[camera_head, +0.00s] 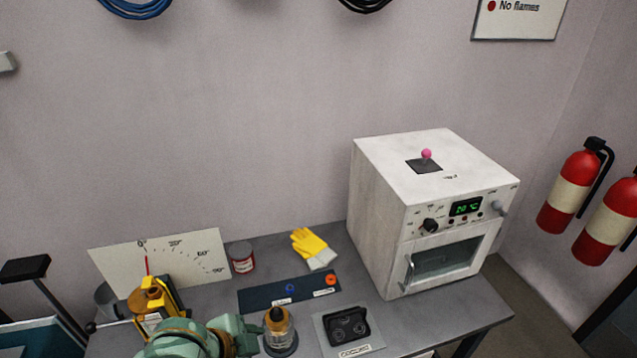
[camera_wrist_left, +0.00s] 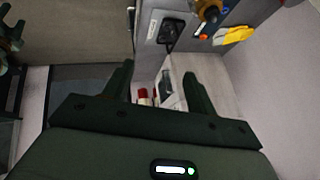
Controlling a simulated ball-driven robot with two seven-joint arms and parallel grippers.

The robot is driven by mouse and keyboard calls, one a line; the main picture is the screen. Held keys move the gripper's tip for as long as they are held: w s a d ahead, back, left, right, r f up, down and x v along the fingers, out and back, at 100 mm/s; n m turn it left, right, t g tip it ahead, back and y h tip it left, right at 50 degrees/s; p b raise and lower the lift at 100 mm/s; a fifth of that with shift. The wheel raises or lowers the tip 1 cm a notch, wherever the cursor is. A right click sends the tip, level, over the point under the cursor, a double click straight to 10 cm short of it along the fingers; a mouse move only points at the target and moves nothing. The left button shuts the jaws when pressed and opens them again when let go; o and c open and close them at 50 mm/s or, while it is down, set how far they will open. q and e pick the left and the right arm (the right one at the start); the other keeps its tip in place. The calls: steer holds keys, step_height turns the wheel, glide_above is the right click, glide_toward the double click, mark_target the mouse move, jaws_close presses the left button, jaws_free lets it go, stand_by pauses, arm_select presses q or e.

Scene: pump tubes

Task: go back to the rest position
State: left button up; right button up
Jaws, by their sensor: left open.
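My left gripper (camera_wrist_left: 158,72) shows in the left wrist view, its two dark fingers spread apart with nothing held between them. Past the fingers, the white oven and red extinguishers show in the background, well apart from them. My right gripper is in neither view.
The grey bench (camera_head: 410,318) carries a white oven (camera_head: 377,215), dark mat (camera_head: 260,296), black tray (camera_head: 347,326), amber bottle (camera_head: 279,330), yellow gloves (camera_head: 308,243), a can (camera_head: 242,258) and an angle board (camera_head: 205,255). Fire extinguishers (camera_head: 570,190) hang right.

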arm_select(q)
steer(key=s+a+r+n+t+y, duration=0.15)
steer(key=s+a+n+y, duration=0.3)
steer(key=a, duration=0.55)
steer(key=s+a+r+n+t+y, duration=0.15)
steer(key=s+a+n+y, duration=0.3)
steer(key=a, duration=0.45)
steer(key=s+d+f+g+h+b, duration=0.1)
steer(key=s+d+f+g+b, duration=0.3)
steer(key=f, duration=1.5)
steer(key=s+d+f+h+b, duration=0.15)
steer(key=f+b, duration=0.35)
steer(key=f, duration=1.3)
steer(key=s+f+n+g+h+b, duration=0.1)
steer(key=s+f+b, duration=0.6)
steer(key=s+f, duration=1.2)
step_height(320, 180, down, 3)
steer(key=shift+a+r+n+g+h, duration=0.15)
steer(key=shift+a+n+g+h, duration=0.2)
steer(key=shift+n+g, duration=0.45)
steer(key=shift+w+g, duration=0.1)
steer(key=shift+g, duration=0.2)
